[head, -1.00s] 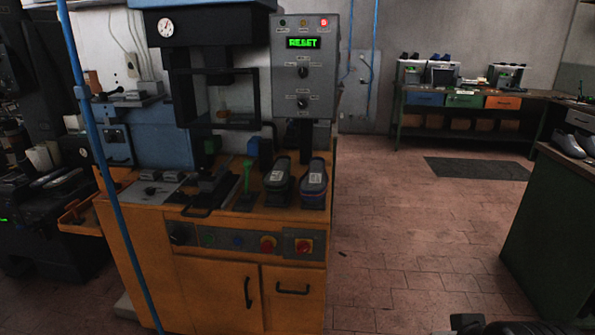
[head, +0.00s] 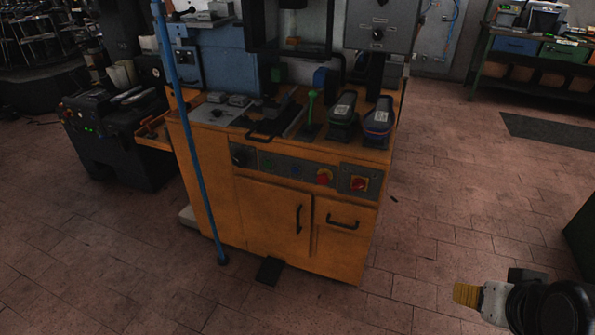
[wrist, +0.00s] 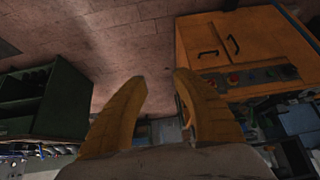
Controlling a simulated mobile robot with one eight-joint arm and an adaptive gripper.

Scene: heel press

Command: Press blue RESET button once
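The small blue button (head: 296,170) sits on the dark control strip (head: 268,165) along the front of the orange press cabinet (head: 270,218). A green button (head: 267,164) is to its left and a red mushroom button (head: 324,177) to its right. My gripper (head: 467,294) is low at the right of the head view, well apart from the cabinet. In the wrist view its two yellow fingers (wrist: 159,78) stand apart with nothing between them. The cabinet shows there upside down at upper right (wrist: 245,40); I cannot make out the blue button there.
A blue upright pole (head: 186,130) stands at the cabinet's front left corner. A dark pedal (head: 269,271) lies on the floor at its base. Two shoes (head: 342,117) and a green-knobbed lever (head: 311,112) are on top. Tiled floor (head: 430,220) is free between my gripper and the cabinet.

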